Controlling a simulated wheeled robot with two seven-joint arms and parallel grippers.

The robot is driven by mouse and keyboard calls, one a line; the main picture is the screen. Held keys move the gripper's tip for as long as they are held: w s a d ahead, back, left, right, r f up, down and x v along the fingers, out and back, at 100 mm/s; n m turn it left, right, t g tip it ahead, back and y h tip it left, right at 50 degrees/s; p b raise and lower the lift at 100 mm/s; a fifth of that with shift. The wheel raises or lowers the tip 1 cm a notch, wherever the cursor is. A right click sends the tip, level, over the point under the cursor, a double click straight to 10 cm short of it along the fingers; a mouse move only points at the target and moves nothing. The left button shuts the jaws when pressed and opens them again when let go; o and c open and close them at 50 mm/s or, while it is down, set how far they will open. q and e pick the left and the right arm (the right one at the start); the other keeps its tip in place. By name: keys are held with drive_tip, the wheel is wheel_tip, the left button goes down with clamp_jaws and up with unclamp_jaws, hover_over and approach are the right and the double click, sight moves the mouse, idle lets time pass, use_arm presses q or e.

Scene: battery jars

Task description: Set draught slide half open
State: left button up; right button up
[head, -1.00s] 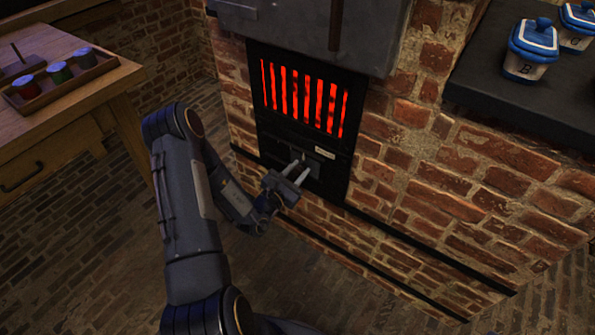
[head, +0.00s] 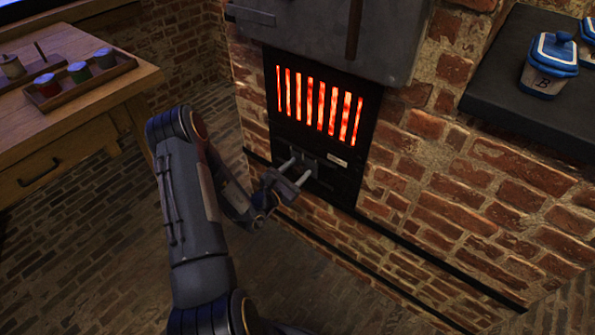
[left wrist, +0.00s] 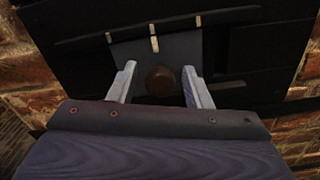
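The draught slide (left wrist: 183,50) is a dark grey plate in the black front below the glowing grate. In the left wrist view it carries a round brown knob (left wrist: 160,81). Pale tick marks (left wrist: 154,38) stand along its upper edge, a longer one in the middle. My left gripper (head: 298,169) is at the slide, fingers pointing at the front. In the left wrist view its two fingers (left wrist: 160,88) stand on either side of the knob, with a gap showing on both sides. The gripper is open. My right gripper is not in view.
Red-hot bars of the grate (head: 318,101) glow above the slide. A grey metal hood (head: 300,30) juts out over it. Brick wall (head: 470,200) surrounds the front. A jar (head: 549,66) stands on the dark shelf at right. A wooden table (head: 110,95) with a tray of jars is at left.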

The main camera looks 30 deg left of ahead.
use_arm(q)
drive_tip(key=shift+o, duration=0.2)
drive_tip(key=shift+s, duration=0.15)
drive_tip(key=s+p, duration=0.1)
drive_tip(key=s, duration=0.6)
drive_tip(key=shift+s+a, duration=0.25)
drive_tip(key=shift+a, duration=0.05)
